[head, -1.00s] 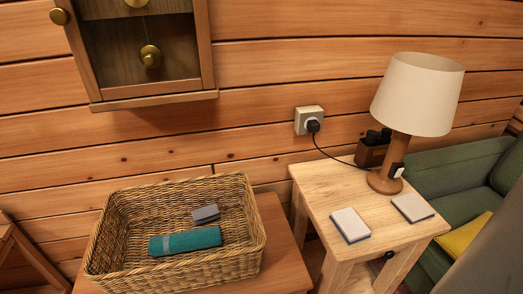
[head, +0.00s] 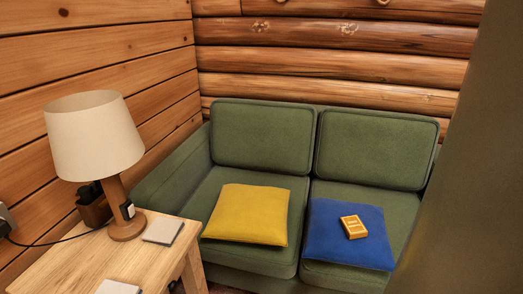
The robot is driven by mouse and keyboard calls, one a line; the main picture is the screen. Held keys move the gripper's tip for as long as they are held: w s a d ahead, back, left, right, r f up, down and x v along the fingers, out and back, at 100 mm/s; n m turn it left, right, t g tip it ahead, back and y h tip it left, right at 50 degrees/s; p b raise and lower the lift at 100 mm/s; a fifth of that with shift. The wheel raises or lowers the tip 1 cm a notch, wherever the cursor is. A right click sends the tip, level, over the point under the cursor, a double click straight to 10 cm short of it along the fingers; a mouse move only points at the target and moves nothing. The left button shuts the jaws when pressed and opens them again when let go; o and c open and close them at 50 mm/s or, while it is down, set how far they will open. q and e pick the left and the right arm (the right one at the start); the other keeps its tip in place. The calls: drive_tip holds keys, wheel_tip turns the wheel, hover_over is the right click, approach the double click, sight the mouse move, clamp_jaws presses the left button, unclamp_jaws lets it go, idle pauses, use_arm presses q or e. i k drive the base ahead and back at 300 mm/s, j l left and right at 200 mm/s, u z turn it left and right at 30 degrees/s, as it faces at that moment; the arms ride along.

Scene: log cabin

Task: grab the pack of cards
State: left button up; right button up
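A small orange-yellow box with a pale label, which looks like the pack of cards (head: 353,227), lies flat on the blue cushion (head: 335,248). The cushion rests on the right seat of the green sofa (head: 265,185). Neither of my grippers is in the head view.
A yellow cushion (head: 247,214) lies on the left seat. A wooden side table (head: 70,258) at the front left holds a lamp (head: 95,140), a dark holder (head: 94,207) and two pale flat pads (head: 163,230). A large dark surface (head: 460,170) fills the right edge.

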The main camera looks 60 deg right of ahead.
sight(352, 227)
drive_tip(key=z, duration=2.65)
